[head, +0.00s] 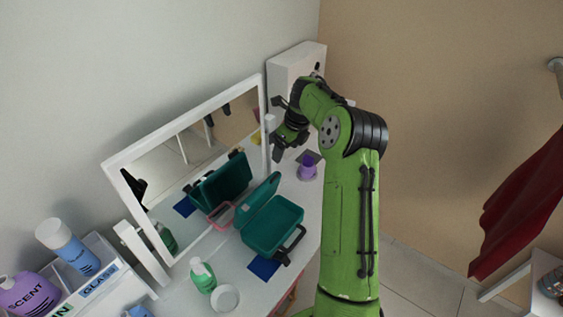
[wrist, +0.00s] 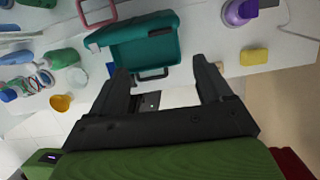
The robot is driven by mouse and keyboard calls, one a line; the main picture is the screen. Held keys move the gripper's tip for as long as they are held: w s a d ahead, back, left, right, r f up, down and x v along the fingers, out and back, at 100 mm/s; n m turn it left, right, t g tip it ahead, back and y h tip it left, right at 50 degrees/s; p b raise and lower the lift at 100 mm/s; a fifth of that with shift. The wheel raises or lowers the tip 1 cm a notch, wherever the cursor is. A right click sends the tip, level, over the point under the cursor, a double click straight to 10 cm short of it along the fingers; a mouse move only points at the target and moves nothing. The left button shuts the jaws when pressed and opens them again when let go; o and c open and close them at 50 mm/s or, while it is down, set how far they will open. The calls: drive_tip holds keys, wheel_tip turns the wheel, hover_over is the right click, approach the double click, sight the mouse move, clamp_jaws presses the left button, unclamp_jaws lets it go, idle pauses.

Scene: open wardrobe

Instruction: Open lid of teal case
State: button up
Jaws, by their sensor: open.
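The teal case (head: 272,226) stands on the white table in front of the mirror. Its lid (head: 257,196) is raised and tilted back towards the mirror, so the inside shows. A dark handle is on its front side. In the wrist view the case (wrist: 147,50) lies beyond my fingers, with its handle between them in the picture. My gripper (head: 280,128) is open and empty, above the table and apart from the case, up and to the right of it in the head view. Its two fingers also show in the wrist view (wrist: 160,75).
A framed mirror (head: 110,165) stands behind the case and reflects it. A pink-framed item (head: 221,214) is beside the case. A green bottle (head: 203,276) and a blue card (head: 264,268) are in front. A purple bottle (head: 307,168) and a yellow block (wrist: 254,57) are on the other side.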

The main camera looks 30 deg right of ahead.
drive_tip(key=shift+v, duration=1.1)
drive_tip(key=shift+c, duration=0.2)
